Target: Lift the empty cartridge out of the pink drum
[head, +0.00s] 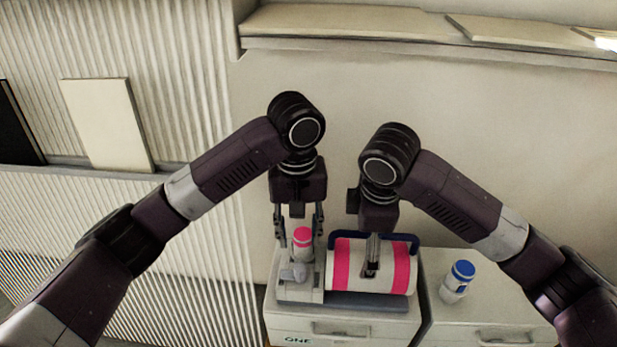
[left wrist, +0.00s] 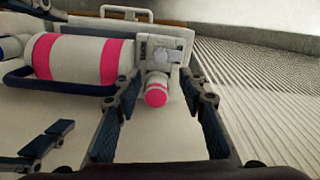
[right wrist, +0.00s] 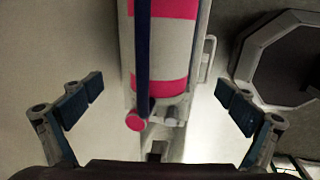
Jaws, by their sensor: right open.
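The pink drum (head: 342,265) is a white cylinder with pink bands, lying on a grey base with a navy handle bar (right wrist: 143,60). It also shows in the left wrist view (left wrist: 83,60). A cartridge with a pink cap (head: 302,238) stands at the drum's left end; its cap also shows in the left wrist view (left wrist: 156,97). My left gripper (head: 299,222) is open above it, with a finger on either side and gaps to the cap. My right gripper (head: 372,268) is over the drum, edge-on in the head view; its fingers are wide apart and empty in the right wrist view (right wrist: 155,100).
A white cartridge with a blue cap (head: 458,280) stands on the right cabinet (head: 490,315). The drum's base sits on the left cabinet (head: 385,332). A wall is close behind, with a ledge (head: 340,22) above. The two grippers are close together.

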